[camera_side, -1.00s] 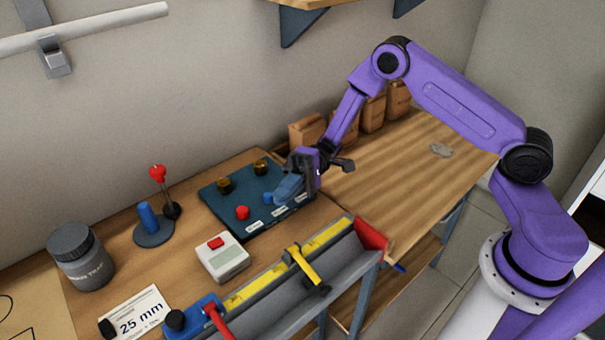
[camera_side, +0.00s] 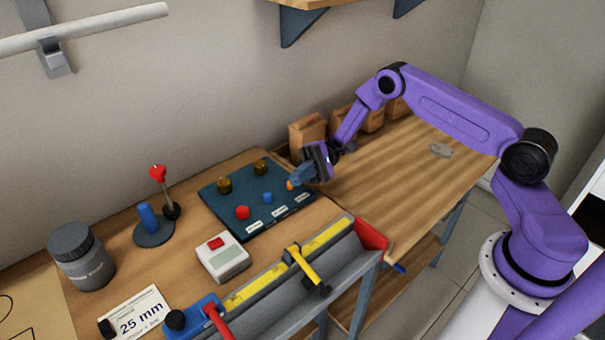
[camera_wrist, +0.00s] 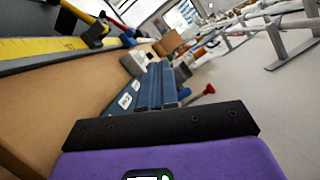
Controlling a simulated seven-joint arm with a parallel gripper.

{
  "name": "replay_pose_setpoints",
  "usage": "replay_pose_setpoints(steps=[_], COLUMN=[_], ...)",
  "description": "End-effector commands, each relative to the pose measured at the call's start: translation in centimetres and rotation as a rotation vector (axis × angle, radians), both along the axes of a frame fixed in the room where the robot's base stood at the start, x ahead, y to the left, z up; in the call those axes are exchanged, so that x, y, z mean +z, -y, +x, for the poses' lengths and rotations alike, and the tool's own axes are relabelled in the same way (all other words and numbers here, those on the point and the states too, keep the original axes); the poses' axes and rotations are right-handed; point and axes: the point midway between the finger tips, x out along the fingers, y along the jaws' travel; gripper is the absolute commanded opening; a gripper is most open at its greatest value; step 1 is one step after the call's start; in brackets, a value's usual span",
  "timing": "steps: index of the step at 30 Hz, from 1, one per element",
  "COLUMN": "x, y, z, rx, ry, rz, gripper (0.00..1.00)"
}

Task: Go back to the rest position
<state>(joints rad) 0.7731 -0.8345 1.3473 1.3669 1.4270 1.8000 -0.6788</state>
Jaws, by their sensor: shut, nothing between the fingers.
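My gripper (camera_side: 300,178) hangs just above the right end of the dark control panel (camera_side: 252,205). Its blue fingers are shut and hold nothing. In the wrist camera view the closed blue fingers (camera_wrist: 156,88) point along the panel (camera_wrist: 122,103). The panel carries a red button (camera_side: 242,213), a blue button (camera_side: 267,198) and an orange button (camera_side: 290,185) close to the fingertips. I cannot tell whether the fingertips touch the panel.
A grey trough with a yellow scale (camera_side: 290,265) runs along the bench front. A grey box with a red button (camera_side: 222,258), a red-knobbed lever (camera_side: 160,180) and a grey jar (camera_side: 80,256) stand left. Paper bags (camera_side: 307,133) stand behind my arm. The bench at right is mostly clear.

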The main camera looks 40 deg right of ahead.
Motion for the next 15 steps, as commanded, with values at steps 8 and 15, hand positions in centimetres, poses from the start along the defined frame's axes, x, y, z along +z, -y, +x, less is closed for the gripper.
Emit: replay_pose_setpoints(steps=[8,15], x=[-0.16,-0.15], y=[1.05,1.04], z=[0.30,0.29], rx=[0.000,0.001], ry=[0.001,0.002], rz=[-0.001,-0.001], gripper=[0.00,0.00])
